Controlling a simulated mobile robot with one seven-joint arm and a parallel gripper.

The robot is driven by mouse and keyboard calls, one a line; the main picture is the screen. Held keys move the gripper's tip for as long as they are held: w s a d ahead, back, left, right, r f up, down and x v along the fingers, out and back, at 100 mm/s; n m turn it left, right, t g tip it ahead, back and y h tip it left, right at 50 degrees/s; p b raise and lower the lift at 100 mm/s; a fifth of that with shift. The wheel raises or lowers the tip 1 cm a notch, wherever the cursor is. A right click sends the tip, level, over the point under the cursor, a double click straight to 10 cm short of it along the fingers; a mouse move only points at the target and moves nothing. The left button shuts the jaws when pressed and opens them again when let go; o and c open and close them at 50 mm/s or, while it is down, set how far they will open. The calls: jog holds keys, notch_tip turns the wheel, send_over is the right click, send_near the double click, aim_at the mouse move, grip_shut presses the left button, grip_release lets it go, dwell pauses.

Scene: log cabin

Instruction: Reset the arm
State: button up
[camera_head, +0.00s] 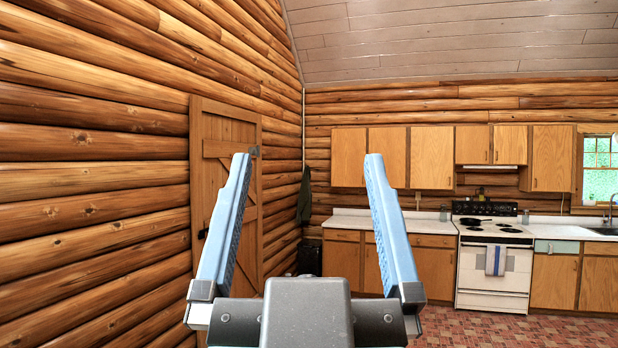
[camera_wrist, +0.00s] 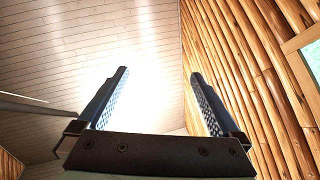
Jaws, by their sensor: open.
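My gripper (camera_head: 307,162) is raised in front of the head camera, with its two blue fingers wide apart and nothing between them. In the wrist view my gripper (camera_wrist: 160,73) also shows open and empty, with the pale plank ceiling (camera_wrist: 60,50) and a bright glare behind it. The fingers touch nothing in either view.
A log wall (camera_head: 90,170) with a wooden door (camera_head: 222,130) runs along the left. A white stove (camera_head: 494,270), wooden cabinets (camera_head: 432,157) and a white counter (camera_head: 430,226) line the far wall. The reddish floor (camera_head: 480,330) in front of the stove is clear.

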jog(key=shift+s+r+t, duration=0.5)
jog(key=shift+s+r, duration=0.45)
jog(key=shift+r, duration=0.05)
notch_tip(320, 180, down, 4)
jog(key=b, duration=0.3)
jog(key=shift+w+r, duration=0.1)
jog(key=shift+r, duration=0.15)
